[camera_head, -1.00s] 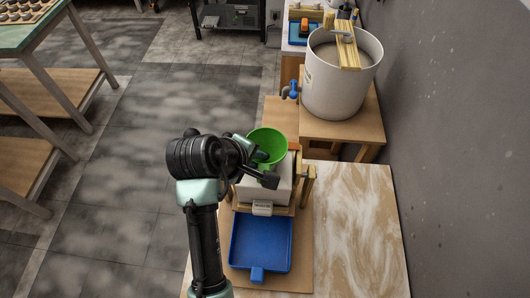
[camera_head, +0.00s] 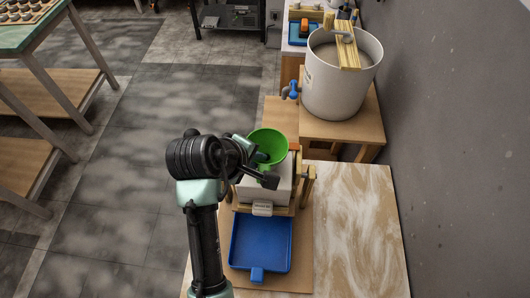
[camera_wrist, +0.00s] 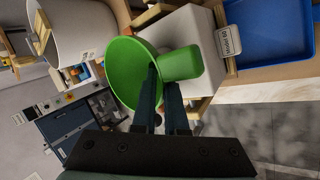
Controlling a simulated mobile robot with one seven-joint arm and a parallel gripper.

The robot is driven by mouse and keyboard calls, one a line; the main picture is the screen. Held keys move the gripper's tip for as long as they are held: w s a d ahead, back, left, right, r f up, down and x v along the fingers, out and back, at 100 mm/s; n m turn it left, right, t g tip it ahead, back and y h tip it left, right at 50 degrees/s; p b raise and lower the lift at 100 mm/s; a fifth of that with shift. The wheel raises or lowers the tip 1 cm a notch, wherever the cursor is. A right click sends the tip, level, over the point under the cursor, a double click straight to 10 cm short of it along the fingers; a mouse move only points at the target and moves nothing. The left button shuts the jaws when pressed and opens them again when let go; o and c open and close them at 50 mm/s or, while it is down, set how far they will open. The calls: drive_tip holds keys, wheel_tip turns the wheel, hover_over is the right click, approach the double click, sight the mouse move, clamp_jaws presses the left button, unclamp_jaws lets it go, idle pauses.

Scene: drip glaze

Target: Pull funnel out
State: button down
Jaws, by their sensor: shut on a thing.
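The green funnel (camera_head: 268,145) sits at the top of a white block-shaped mould (camera_head: 265,188) in a wooden frame. My gripper (camera_head: 262,162) is at the funnel's near side. In the wrist view my gripper (camera_wrist: 160,78) is shut on the funnel, its fingertips at the edge of the wide bowl (camera_wrist: 124,72) beside a green tab-like part (camera_wrist: 181,64). The white mould (camera_wrist: 192,38) is right behind the funnel there. The funnel's lower end is not clearly visible, so I cannot tell how far it sits in the mould.
A blue tray (camera_head: 261,243) lies in front of the mould, with a small label (camera_head: 262,208) between them. A large white bucket (camera_head: 342,82) with a blue-handled tap (camera_head: 292,90) stands behind. A grey wall (camera_head: 455,130) is at right. The marbled tabletop (camera_head: 362,235) is bare.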

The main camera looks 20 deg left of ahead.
drive_tip(key=shift+r+p, duration=1.05)
drive_tip(key=shift+p, duration=0.35)
idle(1.3)
drive_tip(key=shift+r+p, duration=1.45)
drive_tip(key=shift+p, duration=0.1)
drive_tip(key=shift+r+p, duration=1.5)
drive_tip(key=shift+p, duration=0.15)
